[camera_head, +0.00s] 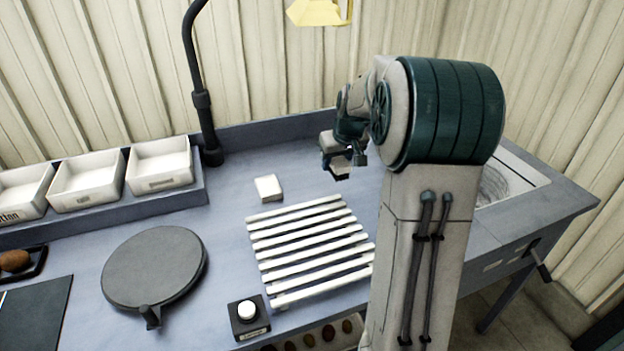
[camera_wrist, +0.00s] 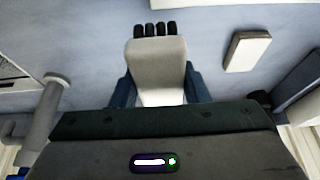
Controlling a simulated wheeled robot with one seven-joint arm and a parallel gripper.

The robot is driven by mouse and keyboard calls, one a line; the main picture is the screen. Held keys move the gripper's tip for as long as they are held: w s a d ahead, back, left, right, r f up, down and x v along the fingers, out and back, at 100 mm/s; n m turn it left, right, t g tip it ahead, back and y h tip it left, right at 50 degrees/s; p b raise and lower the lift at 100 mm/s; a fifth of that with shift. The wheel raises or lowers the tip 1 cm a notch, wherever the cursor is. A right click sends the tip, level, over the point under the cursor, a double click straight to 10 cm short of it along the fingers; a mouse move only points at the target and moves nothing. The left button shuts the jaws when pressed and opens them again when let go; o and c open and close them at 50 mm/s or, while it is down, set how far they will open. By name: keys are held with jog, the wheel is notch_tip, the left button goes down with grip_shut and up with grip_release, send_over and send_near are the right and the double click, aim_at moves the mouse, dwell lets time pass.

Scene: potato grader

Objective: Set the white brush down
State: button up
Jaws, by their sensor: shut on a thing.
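The white brush (camera_wrist: 160,70) is between the two fingers of my gripper (camera_wrist: 160,88) in the wrist view. Its pale body fills the gap, and its dark bristle tufts point to the top of the picture. In the head view my gripper (camera_head: 345,160) hangs over the back of the blue-grey bench (camera_head: 225,205), right of the lamp post. The brush is small and partly hidden by the fingers there. I cannot tell exactly how far it is above the bench.
A small white block (camera_head: 268,187) lies behind a white slatted rack (camera_head: 310,245). White bins (camera_head: 160,165) stand at the left back, near the black lamp post (camera_head: 205,110). A dark round plate (camera_head: 155,268) and a button box (camera_head: 248,315) are in front. A basin (camera_head: 505,185) is at right.

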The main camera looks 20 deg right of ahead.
jog(key=p, duration=0.2)
send_over(311, 180)
jog(key=s, duration=0.2)
jog(key=f, duration=0.5)
jog(key=shift+w+a+f, duration=0.1)
jog(key=shift+w+f, duration=0.1)
jog(key=shift+w, duration=0.05)
jog(key=shift+f+p, duration=0.3)
jog(key=shift+f, duration=1.7)
jog(key=shift+f, duration=0.15)
jog(key=o, duration=0.9)
jog(key=shift+o, duration=0.2)
